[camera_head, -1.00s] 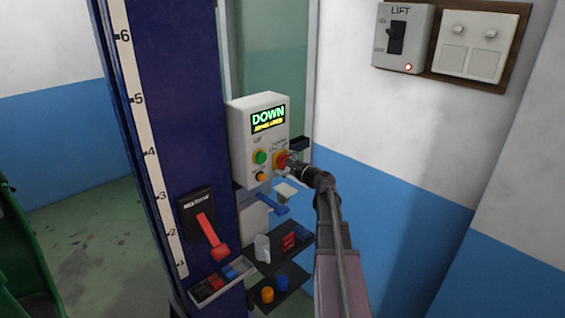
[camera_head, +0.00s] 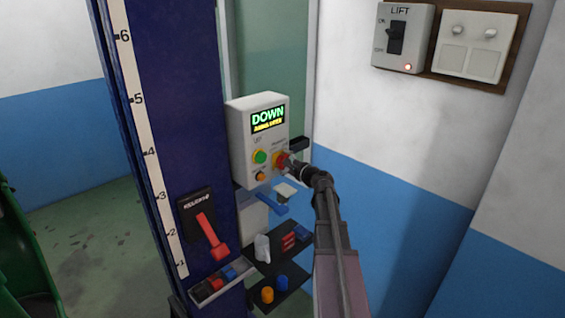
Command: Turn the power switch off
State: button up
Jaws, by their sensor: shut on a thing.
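A grey-white control box (camera_head: 241,139) is on the blue lift post, with a lit display (camera_head: 267,118) reading "DOWN" and a smaller yellow line under it. On its face are a green button (camera_head: 260,157), an orange button (camera_head: 261,176) and a red-and-yellow power switch (camera_head: 279,159) at the right. My gripper (camera_head: 287,163) is at the red switch, its jaws shut on it; the fingers and my arm partly cover the switch. I cannot tell the switch's exact turn.
A wall box labelled "LIFT" (camera_head: 415,22) has a black lever and a lit red lamp, beside a white switch plate (camera_head: 474,42). Below the control box are a red lever (camera_head: 210,236), a blue handle (camera_head: 270,204) and black trays (camera_head: 262,252) of small parts. A green object (camera_head: 22,250) stands lower left.

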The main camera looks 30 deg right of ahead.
jog(key=shift+n, duration=0.4)
jog(key=n, duration=0.3)
jog(key=shift+n, duration=0.3)
jog(key=n, duration=0.7)
jog(key=shift+f, duration=0.1)
jog(key=shift+n, duration=2.2)
jog(key=o, duration=0.8)
jog(key=shift+o, duration=0.2)
jog(key=shift+s, duration=0.15)
